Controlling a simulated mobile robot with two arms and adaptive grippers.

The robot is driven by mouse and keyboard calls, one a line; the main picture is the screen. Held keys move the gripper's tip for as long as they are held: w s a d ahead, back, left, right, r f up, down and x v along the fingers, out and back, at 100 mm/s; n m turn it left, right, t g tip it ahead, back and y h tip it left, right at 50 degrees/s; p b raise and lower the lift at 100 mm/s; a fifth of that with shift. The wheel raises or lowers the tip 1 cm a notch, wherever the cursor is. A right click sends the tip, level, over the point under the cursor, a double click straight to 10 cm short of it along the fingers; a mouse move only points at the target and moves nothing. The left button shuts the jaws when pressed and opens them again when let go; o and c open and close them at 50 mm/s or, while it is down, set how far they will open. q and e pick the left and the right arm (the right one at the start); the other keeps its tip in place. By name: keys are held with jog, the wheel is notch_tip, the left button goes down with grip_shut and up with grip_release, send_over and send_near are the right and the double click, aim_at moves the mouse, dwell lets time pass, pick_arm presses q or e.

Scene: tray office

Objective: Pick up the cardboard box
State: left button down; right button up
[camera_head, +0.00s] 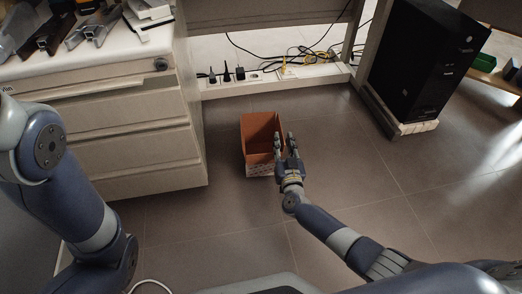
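An open-topped cardboard box (262,129), orange-brown inside with a paler printed side at the bottom, stands on the floor just right of the drawer cabinet. My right gripper (285,140) is at the box's near right side. Its two fingers are apart and point away from me. The left finger overlaps the box in the picture and the right finger lies just outside its right edge. The box's right wall seems to lie between them; I cannot tell whether they touch it. My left arm comes in at the left, and its gripper is out of view.
A white drawer cabinet (150,150) with tools on top stands close left of the box. Behind are a power strip (240,75) and cables. A black computer tower (425,60) stands on a low stand at the right. The tiled floor (370,165) right of the box is clear.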

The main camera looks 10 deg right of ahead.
aim_at(280, 131)
jog(key=w+b, duration=0.4)
jog(key=shift+w, duration=0.25)
jog(key=shift+w+d, duration=0.1)
jog(key=shift+w, duration=0.3)
jog(key=shift+r, duration=0.15)
grip_shut()
